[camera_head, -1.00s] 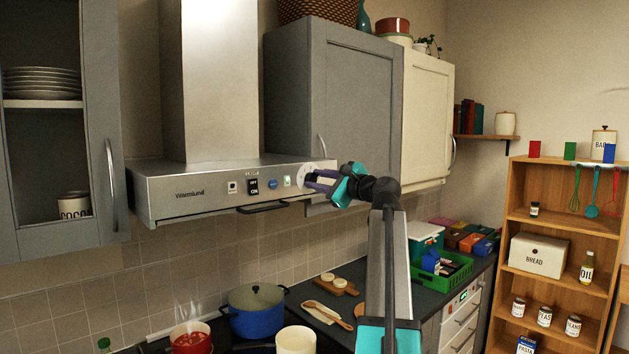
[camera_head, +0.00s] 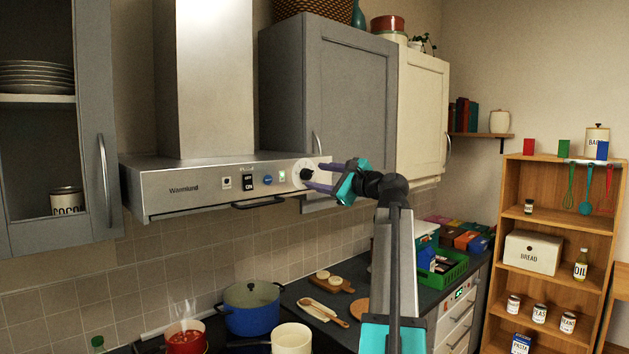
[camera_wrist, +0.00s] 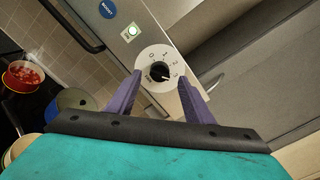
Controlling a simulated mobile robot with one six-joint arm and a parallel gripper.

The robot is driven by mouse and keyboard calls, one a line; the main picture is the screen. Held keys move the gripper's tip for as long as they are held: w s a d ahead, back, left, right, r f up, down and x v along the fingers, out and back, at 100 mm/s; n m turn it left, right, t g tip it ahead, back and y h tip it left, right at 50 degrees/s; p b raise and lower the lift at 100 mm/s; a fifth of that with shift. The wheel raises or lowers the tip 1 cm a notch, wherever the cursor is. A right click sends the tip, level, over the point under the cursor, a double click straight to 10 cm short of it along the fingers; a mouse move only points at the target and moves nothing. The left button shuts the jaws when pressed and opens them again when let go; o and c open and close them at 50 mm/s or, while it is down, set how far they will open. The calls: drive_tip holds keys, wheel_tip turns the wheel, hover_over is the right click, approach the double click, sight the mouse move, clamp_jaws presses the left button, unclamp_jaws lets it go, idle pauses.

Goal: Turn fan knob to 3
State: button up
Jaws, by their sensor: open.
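The fan knob (camera_head: 307,173) is a small black knob on a round white dial at the right end of the range hood's front. It also shows in the wrist view (camera_wrist: 159,72), with small marks around it on the dial; I cannot read surely which one it points at. My gripper (camera_head: 312,176), with purple fingers, is open and empty in front of the dial. In the wrist view my gripper (camera_wrist: 159,82) has one finger on each side of the knob, with a gap on both sides. I cannot tell how deep the tips reach.
The steel hood (camera_head: 190,190) carries a green-lit switch (camera_head: 282,175) and a blue round badge (camera_head: 268,180) left of the dial. A grey cupboard (camera_head: 345,100) stands right behind my gripper. Below are a steaming red pot (camera_head: 186,340) and a blue pot (camera_head: 250,318).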

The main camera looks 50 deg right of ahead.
drive_tip(key=s+b, duration=0.3)
drive_tip(key=s, duration=0.7)
drive_tip(key=shift+s+a, duration=0.15)
drive_tip(key=shift+a, duration=0.25)
